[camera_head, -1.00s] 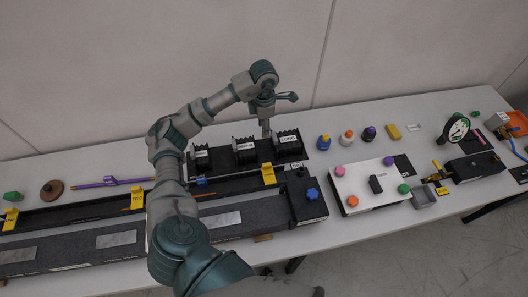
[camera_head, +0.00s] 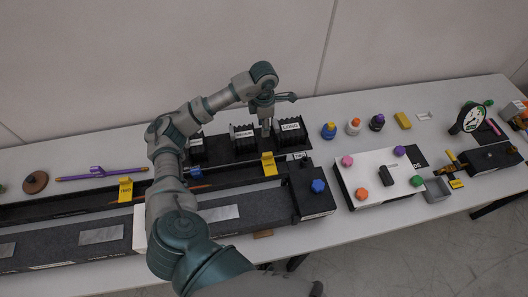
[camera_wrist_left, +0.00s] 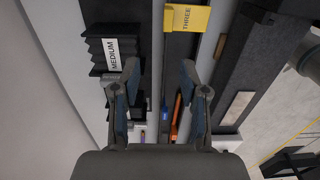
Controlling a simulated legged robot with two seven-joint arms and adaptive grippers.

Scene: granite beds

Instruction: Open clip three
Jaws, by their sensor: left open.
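Clip three, a yellow clip (camera_wrist_left: 187,18) marked THREE, sits across the dark rail at the top of the left wrist view. I take it for the yellow clip (camera_head: 269,164) right of the arm in the head view. My left gripper (camera_wrist_left: 160,68) is open and empty, its two fingers spread below the clip in the wrist picture, apart from it. In the head view this gripper (camera_head: 268,126) points down behind the clip, near the black holders; its fingertips are hard to make out. My right gripper is not in view.
A second yellow clip (camera_head: 125,189) sits on the rail to the left. Black ribbed holders, MEDIUM (camera_head: 243,139) and LONG (camera_head: 291,130), stand behind the rail. A blue knob (camera_head: 318,186) tops the block at the rail's right end. A white board (camera_head: 375,199) lies farther right.

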